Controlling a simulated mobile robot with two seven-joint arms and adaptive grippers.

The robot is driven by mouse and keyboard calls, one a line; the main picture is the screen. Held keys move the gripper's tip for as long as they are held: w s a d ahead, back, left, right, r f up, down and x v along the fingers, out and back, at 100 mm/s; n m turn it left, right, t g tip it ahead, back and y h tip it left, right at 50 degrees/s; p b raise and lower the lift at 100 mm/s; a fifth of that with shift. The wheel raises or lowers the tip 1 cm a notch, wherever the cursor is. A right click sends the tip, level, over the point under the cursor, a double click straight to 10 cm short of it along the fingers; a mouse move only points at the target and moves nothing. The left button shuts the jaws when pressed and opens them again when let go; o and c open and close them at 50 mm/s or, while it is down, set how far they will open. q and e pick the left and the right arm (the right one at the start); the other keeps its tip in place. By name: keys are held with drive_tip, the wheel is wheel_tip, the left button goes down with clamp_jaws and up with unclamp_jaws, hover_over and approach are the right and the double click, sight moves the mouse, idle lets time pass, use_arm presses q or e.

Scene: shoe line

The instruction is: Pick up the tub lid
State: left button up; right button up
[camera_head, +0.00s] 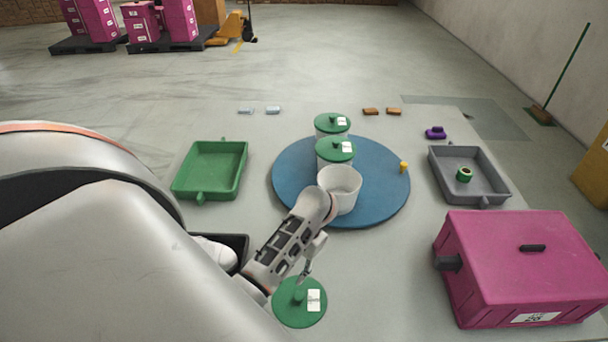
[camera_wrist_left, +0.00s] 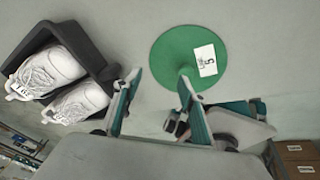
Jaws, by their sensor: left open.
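A round green tub lid (camera_head: 299,312) with a knob and a white label lies at the near edge of the head view. The lid also shows in the left wrist view (camera_wrist_left: 215,85), label up. My left gripper (camera_head: 305,272) is over the lid's far part, beside its knob. In the wrist view the left gripper (camera_wrist_left: 160,78) is open, with nothing between its fingers. Its right fingertip overlaps the knob in the picture; I cannot tell whether they touch. An open white tub (camera_head: 340,183) stands lidless on the blue turntable (camera_head: 384,180). My right gripper is not in view.
Two tubs with green lids (camera_head: 335,150) stand behind the open tub. A green tray (camera_head: 222,163) is left, a grey tray (camera_head: 478,160) right. A magenta box (camera_head: 520,262) fills the near right. White shoes (camera_wrist_left: 50,75) lie in a dark tray beside my left gripper.

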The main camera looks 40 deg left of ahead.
sight(299, 296)
use_arm(q)
drive_tip(key=shift+h, duration=0.9)
drive_tip(key=d+f+b, duration=0.1)
drive_tip(key=f, duration=0.1)
drive_tip(key=s+d+f+b, duration=0.1)
drive_tip(key=d+f, duration=0.1)
drive_tip(key=d+f+b, duration=0.1)
drive_tip(key=shift+s+d+f, duration=0.15)
drive_tip(key=shift+d+f, duration=0.05)
drive_tip(key=shift+f, duration=0.2)
drive_tip(key=shift+s+f, duration=0.1)
drive_tip(key=shift+f, duration=0.35)
drive_tip(key=shift+c, duration=0.8)
drive_tip(key=c, duration=1)
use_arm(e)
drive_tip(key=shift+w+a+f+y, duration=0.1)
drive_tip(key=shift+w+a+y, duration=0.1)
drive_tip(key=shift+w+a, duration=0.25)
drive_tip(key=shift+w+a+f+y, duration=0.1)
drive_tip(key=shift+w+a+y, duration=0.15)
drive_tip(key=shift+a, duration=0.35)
